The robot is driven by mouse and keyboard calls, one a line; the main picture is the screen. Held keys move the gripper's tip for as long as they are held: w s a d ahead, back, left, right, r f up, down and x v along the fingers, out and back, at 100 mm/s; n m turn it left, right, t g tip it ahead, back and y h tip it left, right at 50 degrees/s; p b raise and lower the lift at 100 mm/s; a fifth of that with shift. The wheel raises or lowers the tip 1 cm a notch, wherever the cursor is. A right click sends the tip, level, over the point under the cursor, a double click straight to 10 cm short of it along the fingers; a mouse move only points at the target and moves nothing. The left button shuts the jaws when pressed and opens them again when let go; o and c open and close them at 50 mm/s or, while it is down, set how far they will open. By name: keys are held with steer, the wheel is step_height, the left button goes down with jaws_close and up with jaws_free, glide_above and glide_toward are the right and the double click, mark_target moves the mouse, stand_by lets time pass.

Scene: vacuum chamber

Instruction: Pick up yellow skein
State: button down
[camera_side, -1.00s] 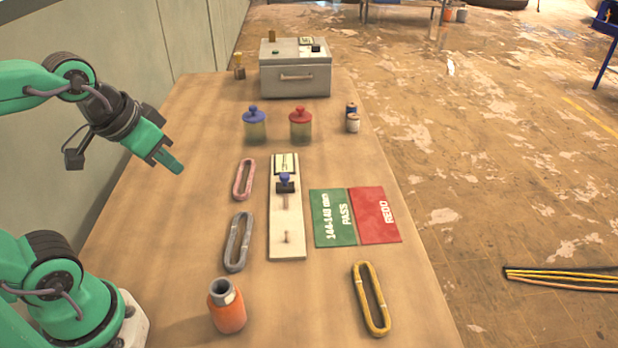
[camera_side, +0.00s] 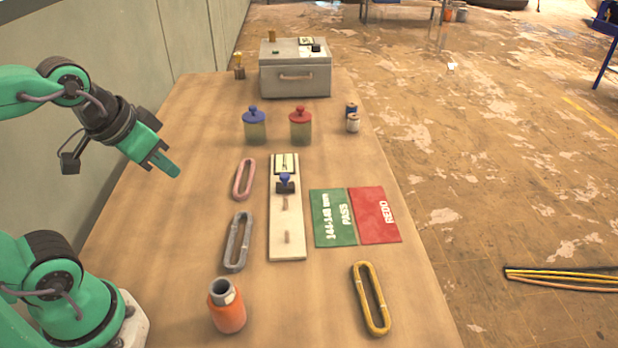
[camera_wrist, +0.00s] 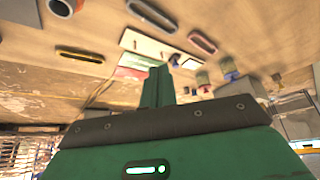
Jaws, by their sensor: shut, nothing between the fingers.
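The yellow skein (camera_side: 371,298) is a long closed loop lying flat on the table's front right, below the red and green mat. It also shows in the wrist view (camera_wrist: 80,54) at the upper left. My gripper (camera_side: 173,169) is above the table's left side, well apart from the skein. Its green fingers (camera_wrist: 158,84) are shut together and empty, pointing down and right in the side view.
A grey skein (camera_side: 238,242) and a pink skein (camera_side: 244,179) lie left of a white board with pegs (camera_side: 287,222). An orange bottle (camera_side: 227,308) stands at the front. The green and red mat (camera_side: 335,232) lies right of the board. Lidded jars (camera_side: 255,128) stand behind.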

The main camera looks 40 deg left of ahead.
steer(key=c, duration=0.7)
jaws_free()
steer(key=w+d+f+m+g+h, duration=0.1)
steer(key=w+d+f+m+g, duration=0.2)
steer(key=w+d+m, duration=1.1)
steer(key=shift+w+d+f+m+g+y, duration=0.15)
steer(key=shift+w+d+f+m+g, duration=0.4)
steer(key=shift+d+f+m, duration=1.9)
steer(key=shift+w+d+f+m+g+y, duration=0.25)
steer(key=shift+w+d+f+m, duration=0.45)
steer(key=shift+d+f+m, duration=1.75)
steer(key=shift+w+d+f+m+g+y, duration=0.1)
steer(key=shift+w+d+f+m+g, duration=0.85)
steer(key=shift+d+f, duration=2.65)
